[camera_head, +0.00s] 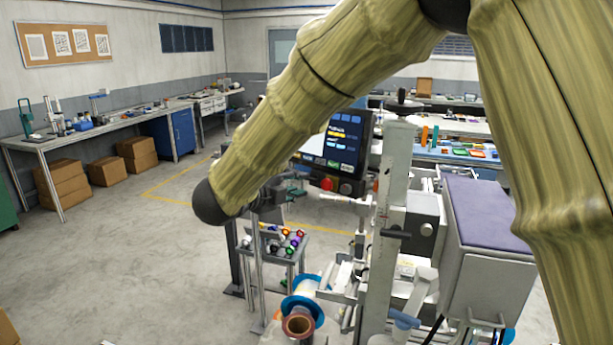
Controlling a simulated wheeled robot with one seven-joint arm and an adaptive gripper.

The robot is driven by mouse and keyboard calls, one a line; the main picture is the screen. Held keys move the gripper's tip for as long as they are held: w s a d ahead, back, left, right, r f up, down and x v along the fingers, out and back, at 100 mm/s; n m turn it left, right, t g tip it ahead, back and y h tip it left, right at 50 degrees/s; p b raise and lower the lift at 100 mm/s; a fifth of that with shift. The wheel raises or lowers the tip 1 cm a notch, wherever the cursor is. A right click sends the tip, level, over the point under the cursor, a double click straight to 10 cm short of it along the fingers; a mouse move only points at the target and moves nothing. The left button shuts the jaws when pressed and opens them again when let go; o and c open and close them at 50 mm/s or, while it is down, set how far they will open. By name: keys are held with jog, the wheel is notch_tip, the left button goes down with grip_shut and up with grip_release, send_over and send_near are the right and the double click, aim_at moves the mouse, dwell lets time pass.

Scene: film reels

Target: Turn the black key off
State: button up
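I cannot single out the black key for certain. A machine (376,270) with a pale upright column stands right of centre. A dark control screen (342,147) is mounted on it, with a red button (327,184) and a small dark round control (346,188) along its lower edge. My arm, in a tan sleeve, crosses in front and hides part of the machine. I cannot make out my gripper.
A grey box with a purple top (487,215) adjoins the machine. Film reels (299,325) sit low in front. A small rack (277,245) holds several coloured items. Cardboard boxes (62,185) lie under the left workbench (42,142). The floor at left is open.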

aim_at(313, 180)
jog(key=shift+p+x, duration=0.85)
jog(key=shift+x, duration=1.9)
grip_shut()
